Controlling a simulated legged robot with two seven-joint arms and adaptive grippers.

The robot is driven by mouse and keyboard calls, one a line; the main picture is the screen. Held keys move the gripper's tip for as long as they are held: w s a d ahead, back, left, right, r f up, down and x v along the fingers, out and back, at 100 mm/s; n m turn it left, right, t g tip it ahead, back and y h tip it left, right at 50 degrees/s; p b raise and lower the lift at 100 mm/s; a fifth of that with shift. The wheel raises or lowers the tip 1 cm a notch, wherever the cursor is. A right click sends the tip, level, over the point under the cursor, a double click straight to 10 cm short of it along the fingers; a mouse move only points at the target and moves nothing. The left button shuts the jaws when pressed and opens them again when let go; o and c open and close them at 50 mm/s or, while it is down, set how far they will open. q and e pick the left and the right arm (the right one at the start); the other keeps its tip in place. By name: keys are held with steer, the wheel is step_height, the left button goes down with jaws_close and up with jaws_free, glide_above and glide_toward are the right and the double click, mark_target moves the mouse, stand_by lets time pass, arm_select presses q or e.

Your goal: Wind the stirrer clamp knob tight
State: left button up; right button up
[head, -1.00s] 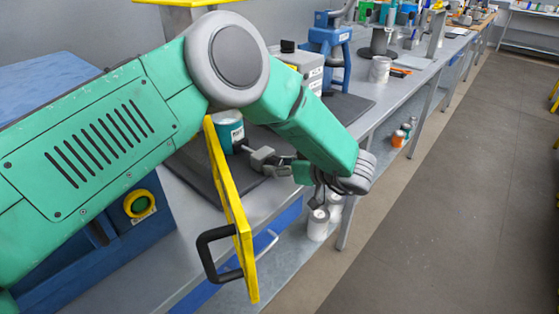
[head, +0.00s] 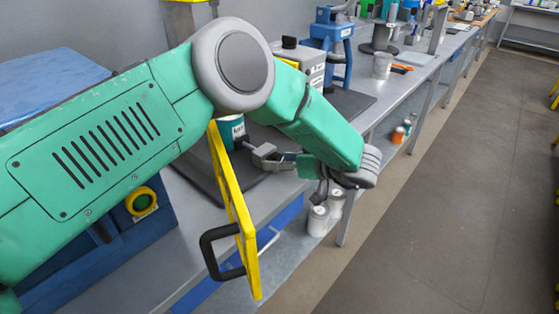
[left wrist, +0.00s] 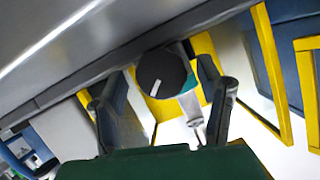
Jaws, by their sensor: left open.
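The clamp knob (left wrist: 162,73) is a round black knob with a white mark, seen in the left wrist view. My left gripper (left wrist: 170,90) is open, with one dark finger on each side of the knob in that picture. I see no clear contact, and the depth between fingertips and knob is hard to judge. In the head view my left gripper (head: 262,156) reaches back toward a teal can (head: 229,131) behind the yellow-edged door. I cannot make out the knob there. My right gripper is not in view.
The yellow-edged door (head: 236,215) with a black handle (head: 217,252) stands open close to my left forearm. A blue cabinet (head: 150,235) with a yellow-ringed button is at left. The grey bench (head: 405,95) runs back with other equipment. The floor at right is clear.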

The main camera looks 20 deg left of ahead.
arm_select(q)
steer(key=v, duration=1.1)
steer(key=shift+d, duration=0.2)
steer(key=s+a+r+n+t+h+b, duration=0.1)
steer(key=s+a+r+n+h+b, duration=0.15)
steer(key=r+h, duration=0.2)
steer(key=shift+h, duration=0.35)
steer(key=b+x, duration=0.1)
steer(key=x, duration=1.1)
steer(key=shift+w+a, duration=0.15)
steer(key=shift+w, duration=0.1)
steer(key=shift+w+a+f, duration=0.1)
steer(key=shift+a+f, duration=0.25)
steer(key=shift+a, duration=0.05)
steer(key=shift+d, duration=0.15)
